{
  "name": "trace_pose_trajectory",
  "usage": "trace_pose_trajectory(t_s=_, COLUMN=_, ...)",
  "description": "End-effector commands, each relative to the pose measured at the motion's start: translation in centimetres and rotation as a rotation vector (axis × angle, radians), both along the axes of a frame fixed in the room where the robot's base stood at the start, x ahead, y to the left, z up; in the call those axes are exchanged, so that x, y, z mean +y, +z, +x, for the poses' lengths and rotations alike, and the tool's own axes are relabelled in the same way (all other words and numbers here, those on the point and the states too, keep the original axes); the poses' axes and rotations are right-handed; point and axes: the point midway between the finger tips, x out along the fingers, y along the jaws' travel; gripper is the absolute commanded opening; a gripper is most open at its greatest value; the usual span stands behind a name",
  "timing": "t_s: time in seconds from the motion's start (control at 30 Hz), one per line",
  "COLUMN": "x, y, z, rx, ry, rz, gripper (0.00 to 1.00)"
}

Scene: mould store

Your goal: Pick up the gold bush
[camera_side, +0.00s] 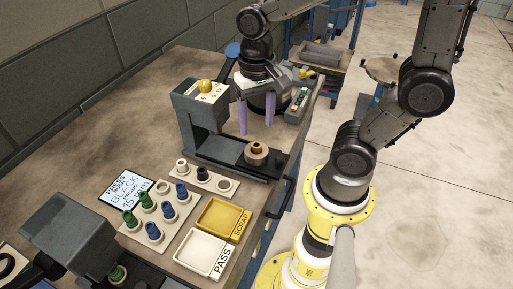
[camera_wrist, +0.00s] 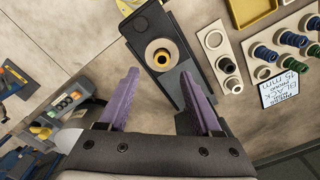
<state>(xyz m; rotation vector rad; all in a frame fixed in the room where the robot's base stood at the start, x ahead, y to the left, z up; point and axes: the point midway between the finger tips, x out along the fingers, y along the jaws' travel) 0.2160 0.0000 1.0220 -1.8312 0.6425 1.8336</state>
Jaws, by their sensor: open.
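The gold bush (camera_side: 257,147) stands upright in a pale round ring (camera_side: 256,158) on the dark bed of a small press (camera_side: 225,155). In the wrist view the gold bush (camera_wrist: 161,57) shows from above as a gold ring with a dark bore, beyond the fingertips and between their lines. My gripper (camera_side: 256,115) is open and empty, with two purple fingers pointing down. It is above and behind the bush, apart from it. In the wrist view my gripper (camera_wrist: 160,80) has its fingers spread wide to either side of the press bed.
A yellow SCRAP tray (camera_side: 222,220) and a white PASS tray (camera_side: 205,254) lie at the front. A rack of green and blue bushes (camera_side: 152,215) and a sign (camera_side: 126,189) are to their left. The press head (camera_side: 202,92) rises beside my gripper. A button box (camera_side: 300,103) stands behind.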

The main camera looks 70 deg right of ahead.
Motion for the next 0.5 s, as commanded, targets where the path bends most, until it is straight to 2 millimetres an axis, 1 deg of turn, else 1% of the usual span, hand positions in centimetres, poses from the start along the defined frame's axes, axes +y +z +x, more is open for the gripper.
trace_pose_trajectory(t_s=0.17, x=0.1, y=-1.1, z=-0.1, rx=0.001, ry=0.001, rz=0.0, gripper=0.66)
trace_pose_trajectory(t_s=0.4, x=0.5, y=-4.4, z=-0.3, rx=0.003, ry=0.0, rz=0.0, gripper=0.66)
trace_pose_trajectory(t_s=0.5, x=0.5, y=-5.4, z=-0.3, rx=0.003, ry=-0.001, rz=0.0, gripper=0.66)
